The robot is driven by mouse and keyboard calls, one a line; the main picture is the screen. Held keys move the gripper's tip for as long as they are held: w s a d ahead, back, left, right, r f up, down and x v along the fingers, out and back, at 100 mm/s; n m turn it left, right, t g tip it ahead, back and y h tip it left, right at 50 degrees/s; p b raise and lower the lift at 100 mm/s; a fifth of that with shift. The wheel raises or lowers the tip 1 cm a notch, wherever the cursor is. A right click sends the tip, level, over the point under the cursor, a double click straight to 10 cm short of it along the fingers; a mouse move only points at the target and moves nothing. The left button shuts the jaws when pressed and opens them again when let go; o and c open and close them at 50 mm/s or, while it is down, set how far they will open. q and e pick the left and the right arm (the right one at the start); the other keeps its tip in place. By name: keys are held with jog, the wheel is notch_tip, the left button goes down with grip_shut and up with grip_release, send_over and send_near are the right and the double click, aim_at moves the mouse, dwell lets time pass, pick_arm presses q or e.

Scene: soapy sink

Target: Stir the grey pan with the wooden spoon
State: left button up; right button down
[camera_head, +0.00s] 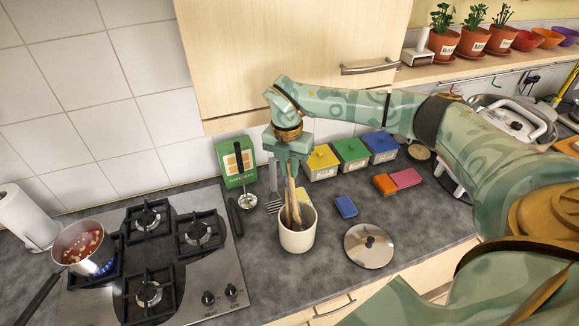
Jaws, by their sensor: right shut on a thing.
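The grey pan (83,249) holds a reddish soup with pale bits and stands on the far left burner of the hob, with a blue flame under it. Its dark handle points toward the lower left. My right gripper (287,170) is above the cream crock (297,236), pointing down. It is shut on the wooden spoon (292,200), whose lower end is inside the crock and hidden. Other utensils beside it are hard to tell apart. My left gripper is not in view.
The hob (205,268) lies between the pan and the crock. A paper towel roll (25,215) stands behind the pan. Colored boxes (352,154) line the wall.

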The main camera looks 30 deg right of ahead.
jog(key=shift+r+p, duration=1.55)
jog(key=shift+r, duration=0.4)
jog(key=shift+r+p, duration=0.45)
jog(key=shift+r, duration=1.65)
jog(key=s+a+r, duration=0.1)
jog(key=s+a, duration=0.1)
jog(key=s, duration=0.5)
jog(key=s+a+r, duration=0.1)
jog(key=s, duration=0.7)
jog(key=shift+s+a, duration=0.3)
jog(key=shift+a, duration=0.05)
